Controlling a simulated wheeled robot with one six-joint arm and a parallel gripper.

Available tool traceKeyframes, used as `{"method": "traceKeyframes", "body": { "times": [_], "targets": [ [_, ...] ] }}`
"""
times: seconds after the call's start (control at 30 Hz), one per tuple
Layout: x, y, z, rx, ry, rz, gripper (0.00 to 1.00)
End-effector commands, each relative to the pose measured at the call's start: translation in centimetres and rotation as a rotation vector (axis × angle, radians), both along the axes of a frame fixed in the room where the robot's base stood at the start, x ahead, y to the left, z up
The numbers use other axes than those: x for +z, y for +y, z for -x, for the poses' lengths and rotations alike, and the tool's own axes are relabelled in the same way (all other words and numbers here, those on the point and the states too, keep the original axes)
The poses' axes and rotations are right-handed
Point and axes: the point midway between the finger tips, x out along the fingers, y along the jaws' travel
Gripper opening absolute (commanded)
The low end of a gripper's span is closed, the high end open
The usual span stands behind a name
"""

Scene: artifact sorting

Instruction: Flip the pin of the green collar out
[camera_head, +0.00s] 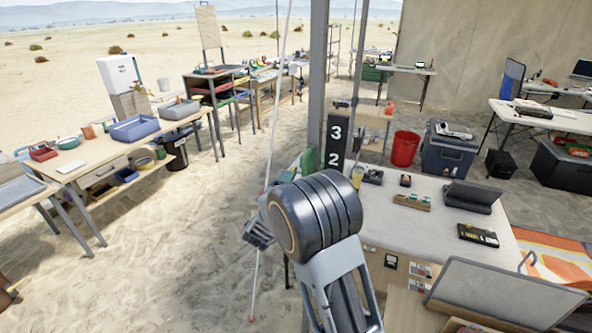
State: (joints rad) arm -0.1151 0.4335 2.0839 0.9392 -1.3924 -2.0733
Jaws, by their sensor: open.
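I cannot make out a green collar or its pin for certain. A green upright thing (308,160) shows beside the grey metal post, at the left edge of the near right table; it is too small to tell what it is. My gripper (257,236) is seen in part at the left of my dark wrist, near the picture's middle. It is open, and I see nothing between its fingers. It is close in the picture to a thin pale pole (268,165); I cannot tell whether they touch. My wrist hides part of the table edge behind it.
The grey metal post (318,75) stands behind my arm, with a black number board (336,145) beside it. The near right table (440,225) holds small cases and a dark tablet. A red bucket (405,148) and a cooler (448,150) stand behind. Open sand (170,235) lies left.

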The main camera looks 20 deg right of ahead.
Motion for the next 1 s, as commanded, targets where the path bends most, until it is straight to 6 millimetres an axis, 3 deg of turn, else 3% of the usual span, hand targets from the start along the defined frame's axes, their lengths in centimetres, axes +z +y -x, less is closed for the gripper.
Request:
{"method": "traceKeyframes", "body": {
  "times": [0.33, 0.83, 1.0],
  "targets": [
    [1.0, -3.6, -3.2, -0.001, 0.001, -0.001, 0.57],
    [1.2, -4.3, -4.0, 0.001, 0.0, -0.001, 0.57],
    [1.1, -4.3, -4.0, 0.001, 0.0, -0.001, 0.41]
  ]
}}
